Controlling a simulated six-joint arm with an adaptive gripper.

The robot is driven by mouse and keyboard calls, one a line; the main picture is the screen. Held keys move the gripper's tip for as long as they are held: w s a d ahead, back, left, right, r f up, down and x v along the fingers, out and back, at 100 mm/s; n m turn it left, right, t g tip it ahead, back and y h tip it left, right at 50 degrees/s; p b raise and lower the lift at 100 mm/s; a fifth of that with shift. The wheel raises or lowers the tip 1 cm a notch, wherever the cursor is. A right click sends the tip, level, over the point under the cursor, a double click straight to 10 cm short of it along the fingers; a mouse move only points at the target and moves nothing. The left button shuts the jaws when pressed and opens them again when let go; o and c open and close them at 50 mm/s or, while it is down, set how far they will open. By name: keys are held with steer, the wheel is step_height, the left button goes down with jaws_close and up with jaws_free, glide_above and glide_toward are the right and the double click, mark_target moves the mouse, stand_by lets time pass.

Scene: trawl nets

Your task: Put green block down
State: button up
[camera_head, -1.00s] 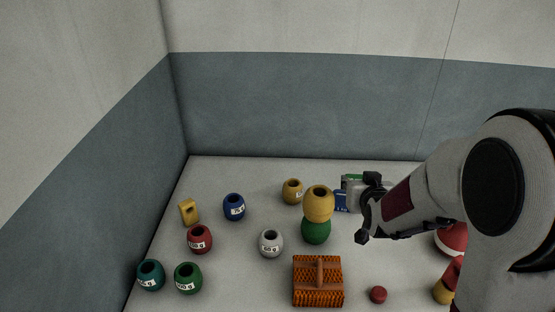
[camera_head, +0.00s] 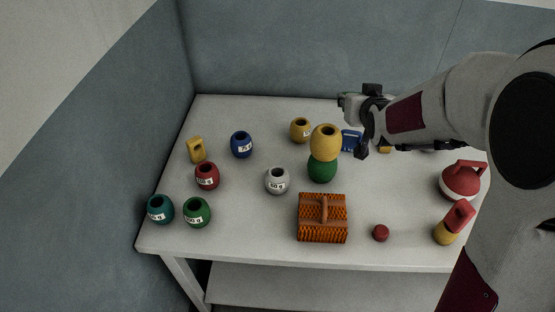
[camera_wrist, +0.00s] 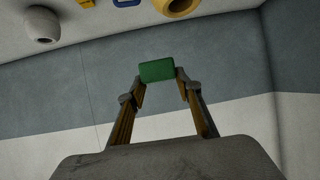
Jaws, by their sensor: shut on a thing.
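A green block (camera_wrist: 157,70) is held between the fingertips of my gripper (camera_wrist: 160,80) in the wrist view, with the grey-blue wall behind it. In the head view my gripper (camera_head: 352,122) is above the back right part of the table (camera_head: 235,245), beside the yellow float stacked on a green one.
The stacked yellow float (camera_head: 325,142) on a green float (camera_head: 322,170) stands close left of the gripper. A blue item (camera_head: 351,140) lies just below it. The front middle has bare table.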

steer(key=w+a+n+g+y, duration=0.1)
steer(key=w+a+n+y, duration=0.1)
steer(key=a, duration=0.7)
steer(key=w+a+n+y, duration=0.2)
steer(key=w+a, duration=0.1)
steer(key=a, duration=0.6)
step_height(320, 180, down, 14)
steer(key=shift+a, duration=0.25)
steer(key=shift+f, duration=0.1)
steer(key=shift+f, duration=3)
steer(key=shift+f, duration=0.1)
steer(key=shift+f, duration=1.8)
steer(key=shift+f, duration=0.6)
